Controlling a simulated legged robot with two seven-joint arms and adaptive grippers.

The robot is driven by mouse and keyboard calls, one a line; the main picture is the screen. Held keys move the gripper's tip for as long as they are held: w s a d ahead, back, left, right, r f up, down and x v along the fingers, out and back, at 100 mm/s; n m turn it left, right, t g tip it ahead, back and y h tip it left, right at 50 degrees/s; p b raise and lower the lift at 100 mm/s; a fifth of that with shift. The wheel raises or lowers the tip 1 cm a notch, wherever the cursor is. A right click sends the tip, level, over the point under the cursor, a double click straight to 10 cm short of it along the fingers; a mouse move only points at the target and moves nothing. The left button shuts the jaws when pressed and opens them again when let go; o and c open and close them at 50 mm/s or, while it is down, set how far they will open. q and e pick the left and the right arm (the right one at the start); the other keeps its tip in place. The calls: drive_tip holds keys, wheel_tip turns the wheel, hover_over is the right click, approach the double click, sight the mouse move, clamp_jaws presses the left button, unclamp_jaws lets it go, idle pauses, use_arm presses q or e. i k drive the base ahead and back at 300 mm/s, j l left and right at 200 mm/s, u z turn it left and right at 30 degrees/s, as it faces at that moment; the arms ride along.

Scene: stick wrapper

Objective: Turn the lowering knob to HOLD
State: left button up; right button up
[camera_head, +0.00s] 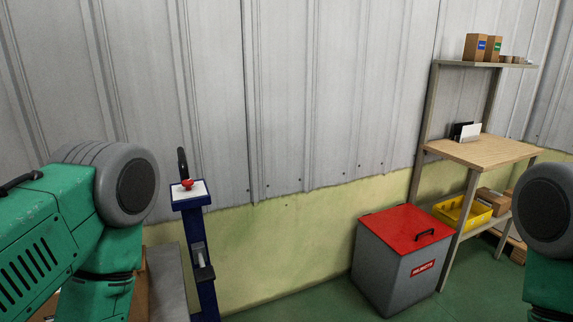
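A blue post (206,290) stands left of centre, close to my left arm. On its top is a white panel (178,194) with a red mushroom-shaped button or knob (189,184). A grey lever-like fitting (198,254) sits lower on the post's front. I cannot make out any HOLD marking or a knob labelled for lowering. My green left arm with its grey joint fills the left side, and part of my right arm shows at the right edge. Neither gripper is in view.
A grey bin with a red lid (405,228) stands on the green floor. Right of it is a workbench (484,150) with a yellow tray (462,214) below and small boxes (475,46) on the upper shelf. A corrugated wall is behind. A grey surface (170,280) lies beside the post.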

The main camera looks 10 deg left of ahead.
sight(187, 184)
drive_tip(key=u, duration=1.1)
